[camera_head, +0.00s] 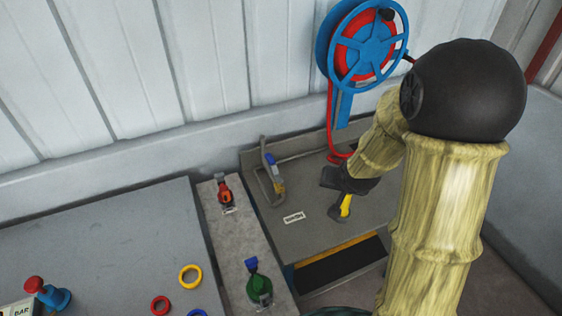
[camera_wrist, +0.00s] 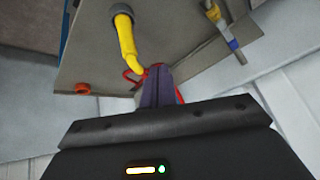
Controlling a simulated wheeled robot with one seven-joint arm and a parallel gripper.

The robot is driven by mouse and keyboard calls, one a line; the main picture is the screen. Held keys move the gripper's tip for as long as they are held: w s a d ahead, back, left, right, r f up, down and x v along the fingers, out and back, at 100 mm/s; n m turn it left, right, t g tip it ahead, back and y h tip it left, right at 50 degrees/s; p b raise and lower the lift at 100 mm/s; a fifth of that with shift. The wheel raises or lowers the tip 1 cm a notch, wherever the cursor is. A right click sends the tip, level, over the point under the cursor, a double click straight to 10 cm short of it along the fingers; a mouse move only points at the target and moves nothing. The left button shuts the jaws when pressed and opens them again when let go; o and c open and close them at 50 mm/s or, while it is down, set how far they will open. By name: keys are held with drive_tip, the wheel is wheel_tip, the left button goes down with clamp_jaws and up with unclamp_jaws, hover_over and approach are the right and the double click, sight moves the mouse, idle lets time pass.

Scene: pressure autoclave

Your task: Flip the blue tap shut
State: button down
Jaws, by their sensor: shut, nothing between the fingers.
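A thin grey pipe carries a blue tap lever (camera_head: 271,160) with yellow just below it, at the back left of the grey panel; it also shows at the upper right of the wrist view (camera_wrist: 233,44). A second blue handle (camera_head: 251,264) sits on a green valve body on the ledge at front; which one is the tap named is not certain. My gripper (camera_wrist: 158,88) is shut and empty, its dark fingers together near a yellow lever (camera_wrist: 127,42). In the head view my gripper (camera_head: 341,180) is right of the blue lever and apart from it.
A yellow lever (camera_head: 345,207) stands just below my gripper. A blue hose reel (camera_head: 365,45) with a red hose hangs on the wall behind. A red valve (camera_head: 223,190) is on the ledge. A grey bench top (camera_head: 100,240) with coloured rings lies left.

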drive_tip(key=w+a+f+m+t+y, duration=0.3)
drive_tip(key=w+a+f+m+y, duration=0.1)
drive_tip(key=w+f+y, duration=0.1)
drive_tip(key=w+a+f+m+t+y, duration=0.4)
drive_tip(key=w+f, duration=0.3)
drive_tip(key=w, duration=0.2)
drive_tip(key=shift+w+a+f+t+y+b, duration=0.25)
drive_tip(key=shift+a+f+y+b, duration=0.2)
drive_tip(key=shift+y, duration=0.25)
drive_tip(key=p+x, duration=0.2)
drive_tip(key=x, duration=0.7)
drive_tip(key=shift+w, duration=0.35)
drive_tip(key=shift+a+r, duration=0.1)
drive_tip(key=shift+a, duration=0.1)
